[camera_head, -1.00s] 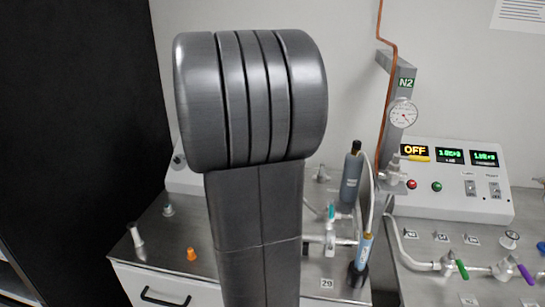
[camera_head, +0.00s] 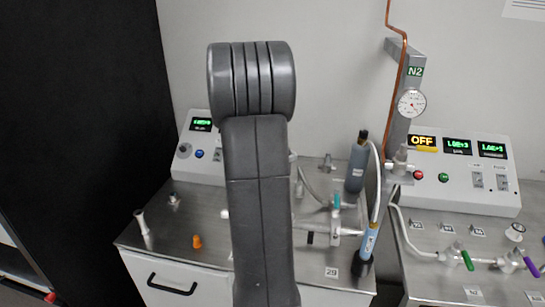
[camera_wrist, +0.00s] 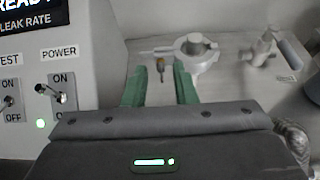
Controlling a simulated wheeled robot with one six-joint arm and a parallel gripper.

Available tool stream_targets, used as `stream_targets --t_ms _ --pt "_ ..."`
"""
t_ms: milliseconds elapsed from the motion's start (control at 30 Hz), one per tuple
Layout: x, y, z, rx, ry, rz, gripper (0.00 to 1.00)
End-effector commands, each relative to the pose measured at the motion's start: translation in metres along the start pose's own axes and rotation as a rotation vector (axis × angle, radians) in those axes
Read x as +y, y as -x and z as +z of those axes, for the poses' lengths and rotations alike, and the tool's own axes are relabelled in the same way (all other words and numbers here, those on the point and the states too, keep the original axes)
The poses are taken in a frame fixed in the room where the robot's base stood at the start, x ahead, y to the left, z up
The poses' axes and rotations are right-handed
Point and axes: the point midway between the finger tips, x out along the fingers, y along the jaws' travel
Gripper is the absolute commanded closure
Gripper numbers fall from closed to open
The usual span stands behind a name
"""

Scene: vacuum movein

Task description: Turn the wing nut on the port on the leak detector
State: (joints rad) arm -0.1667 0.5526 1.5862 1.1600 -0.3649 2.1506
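In the wrist view, my gripper (camera_wrist: 159,69) has two green fingers spread apart, with a gap between them. The port (camera_wrist: 200,50) has a pale clamp ring and a grey round top, and sits just beyond the right fingertip. The leak detector (camera_wrist: 62,60), a white box with a leak-rate display and switches, is at the left. It also shows in the head view (camera_head: 190,165), partly behind my arm, which hides my gripper there.
An orange part (camera_head: 197,242) and a white upright tube (camera_head: 141,225) stand on the bench at left. A valve assembly (camera_head: 336,228), grey cylinder (camera_head: 357,165) and blue bottle (camera_head: 369,240) stand right of my arm. A control box (camera_head: 460,190) is farther right.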

Motion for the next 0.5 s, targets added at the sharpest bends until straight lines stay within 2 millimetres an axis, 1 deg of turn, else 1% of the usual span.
stream_targets --t_ms 100,200,467,500 --pt "-0.0004 -0.0089 0.0 0.001 0.0 -0.001 0.75" --pt "-0.0005 -0.012 0.0 0.0 -0.001 -0.001 0.75" --pt "-0.0004 -0.0127 0.0 0.0 -0.001 -0.001 0.75" --pt "-0.0004 -0.0127 0.0 0.0 -0.001 -0.001 0.8"
